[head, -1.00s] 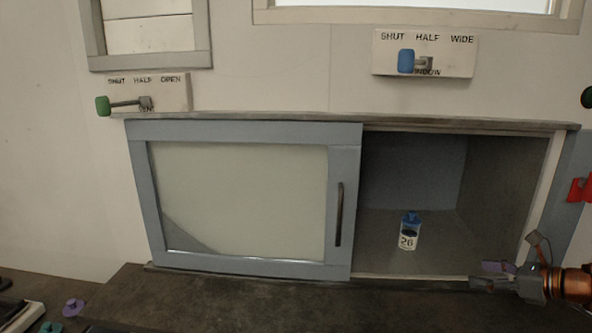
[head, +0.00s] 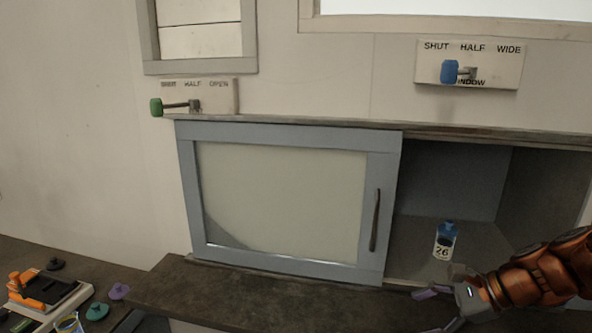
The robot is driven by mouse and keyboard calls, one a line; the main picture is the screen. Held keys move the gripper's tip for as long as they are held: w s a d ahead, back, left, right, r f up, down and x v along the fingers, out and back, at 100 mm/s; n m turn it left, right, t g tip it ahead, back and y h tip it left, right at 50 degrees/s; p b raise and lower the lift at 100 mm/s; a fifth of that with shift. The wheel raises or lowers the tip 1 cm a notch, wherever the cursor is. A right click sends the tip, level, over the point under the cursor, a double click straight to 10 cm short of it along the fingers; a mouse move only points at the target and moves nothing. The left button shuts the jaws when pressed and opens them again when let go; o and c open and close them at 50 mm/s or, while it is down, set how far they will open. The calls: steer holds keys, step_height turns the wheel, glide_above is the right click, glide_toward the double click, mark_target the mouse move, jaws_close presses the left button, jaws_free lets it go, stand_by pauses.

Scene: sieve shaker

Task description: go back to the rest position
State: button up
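My gripper (head: 436,310) is at the lower right, in front of the open right side of the cabinet (head: 290,136).
The sliding door (head: 280,200) covers the cabinet's left side. A green-knobbed lever (head: 157,107) and a blue-knobbed lever (head: 450,71) are on the wall. An orange device (head: 40,288) and purple (head: 119,291) and teal (head: 97,311) knobbed pieces lie lower left.

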steer(key=s+a+f+n+g+h+p, duration=0.1)
steer(key=s+a+n+g+h, duration=0.35)
steer(key=s+a+n, duration=0.75)
steer(key=s+d+n+h+p, duration=0.1)
steer(key=s+d+n+h, duration=0.1)
steer(key=s, duration=0.4)
steer(key=s+d+f+n+g+h, duration=0.1)
steer(key=s+n+h, duration=0.1)
steer(key=s+n, duration=0.2)
steer(key=shift+s+d+f+p, duration=0.15)
steer(key=shift+s+d+p, duration=0.25)
steer(key=shift+s, duration=0.85)
steer(key=shift+g, duration=0.25)
steer(key=shift+c, duration=0.2)
